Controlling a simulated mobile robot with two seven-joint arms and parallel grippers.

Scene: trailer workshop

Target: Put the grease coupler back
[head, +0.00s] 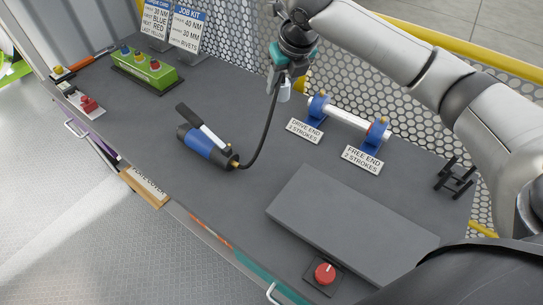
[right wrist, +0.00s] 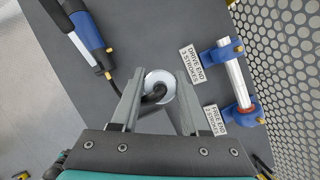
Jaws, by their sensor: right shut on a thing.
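My right gripper (head: 283,80) is shut on the grease coupler (head: 284,94), a small pale metal cylinder on the end of a black hose. It is held above the bench. In the right wrist view the coupler (right wrist: 167,78) shows as a round metal end between the two fingers of my gripper (right wrist: 157,92), with the hose bending across it. My left gripper is not in view.
A shaft (head: 346,116) in two blue bearing blocks stands right of the gripper, labelled drive end and free end. A black bracket (head: 455,177) stands at the right. A grey slab (head: 350,225), red button (head: 325,273) and green button box (head: 146,69) are also on the bench. Mesh runs behind.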

